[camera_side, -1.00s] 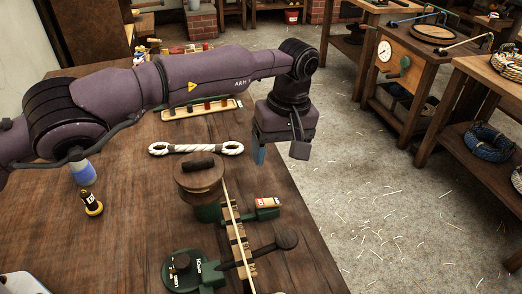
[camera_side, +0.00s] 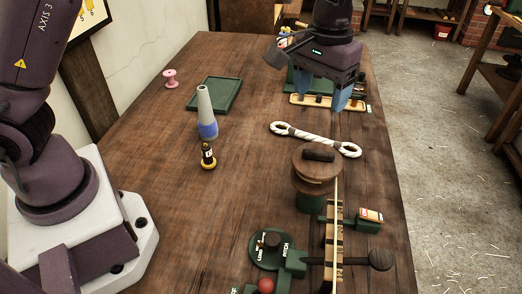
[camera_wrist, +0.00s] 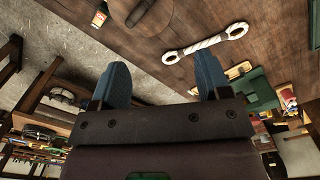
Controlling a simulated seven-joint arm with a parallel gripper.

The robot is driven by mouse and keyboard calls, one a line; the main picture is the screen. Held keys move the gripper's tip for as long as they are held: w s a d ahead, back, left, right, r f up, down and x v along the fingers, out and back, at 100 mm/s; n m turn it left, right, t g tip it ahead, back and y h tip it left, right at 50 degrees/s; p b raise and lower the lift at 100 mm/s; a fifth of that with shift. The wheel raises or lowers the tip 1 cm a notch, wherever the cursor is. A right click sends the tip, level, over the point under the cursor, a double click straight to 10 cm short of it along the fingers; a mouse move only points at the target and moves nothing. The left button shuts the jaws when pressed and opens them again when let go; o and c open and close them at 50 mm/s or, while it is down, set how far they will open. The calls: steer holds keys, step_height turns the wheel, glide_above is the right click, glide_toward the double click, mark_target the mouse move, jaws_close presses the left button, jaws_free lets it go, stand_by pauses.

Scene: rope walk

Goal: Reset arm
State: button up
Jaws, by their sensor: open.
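My gripper (camera_side: 341,97) is open and empty, with its two blue fingers pointing down over the far right part of the workbench. In the wrist view the fingers (camera_wrist: 160,85) are spread apart with nothing between them. A white rope piece with an eye at each end (camera_side: 315,139) lies on the bench, nearer the side camera than the gripper and apart from it. It also shows in the wrist view (camera_wrist: 205,44).
A wooden rack (camera_side: 300,100) lies close by the gripper. A green device with a lever (camera_side: 290,258) is at the front.

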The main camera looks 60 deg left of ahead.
steer(key=s+a+r+m+t, duration=0.1)
steer(key=s+a+r+t, duration=0.2)
steer(key=s, duration=0.9)
steer(key=s+a+r+m+t, duration=0.1)
steer(key=s+a+r+t, duration=0.1)
steer(key=s+a+r, duration=0.5)
steer(key=s+a, duration=0.2)
steer(key=s, duration=0.3)
steer(key=shift+a+t, duration=0.2)
steer(key=shift+t, duration=0.2)
steer(key=shift+s, duration=0.1)
steer(key=shift+c, duration=0.2)
